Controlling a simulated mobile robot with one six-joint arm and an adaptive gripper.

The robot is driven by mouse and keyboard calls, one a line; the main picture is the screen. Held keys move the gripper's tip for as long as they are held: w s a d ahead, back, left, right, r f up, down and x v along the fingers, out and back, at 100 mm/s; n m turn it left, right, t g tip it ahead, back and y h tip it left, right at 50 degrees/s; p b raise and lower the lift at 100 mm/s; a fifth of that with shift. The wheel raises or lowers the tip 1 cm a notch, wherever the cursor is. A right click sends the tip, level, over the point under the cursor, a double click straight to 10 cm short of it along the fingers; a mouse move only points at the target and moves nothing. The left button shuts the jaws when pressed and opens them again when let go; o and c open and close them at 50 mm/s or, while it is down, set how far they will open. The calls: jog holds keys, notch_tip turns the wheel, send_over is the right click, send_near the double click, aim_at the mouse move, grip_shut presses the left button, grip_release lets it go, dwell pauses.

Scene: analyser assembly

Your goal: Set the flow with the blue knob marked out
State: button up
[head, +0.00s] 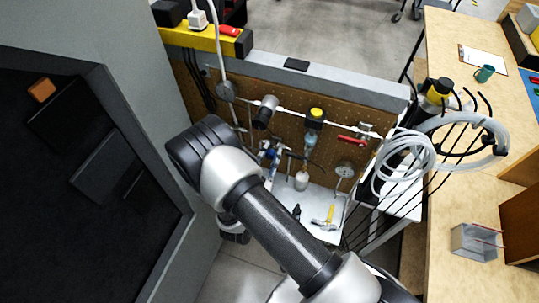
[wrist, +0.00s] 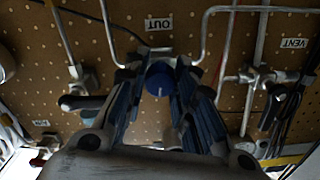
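The blue knob (wrist: 160,78) with a pale pointer line is on the pegboard in the wrist view, just below the OUT label (wrist: 159,24), which reads upside down. My gripper (wrist: 160,88) faces the board with its two blue-padded fingers apart, one on each side of this knob. The fingertips are close to the knob's sides; I cannot tell whether they touch it. The pointer line runs nearly up and down in the picture. In the head view my arm reaches to the pegboard and hides much of the gripper and the knob.
In the head view, coiled tubing (head: 408,160) hangs right of the pegboard (head: 345,175), and a white shelf (head: 312,205) lies below.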

jog(key=o, duration=0.4)
jog(key=shift+s, duration=0.1)
jog(key=v, duration=1.1)
jog(key=shift+s+a, duration=0.15)
jog(key=shift+s, duration=0.25)
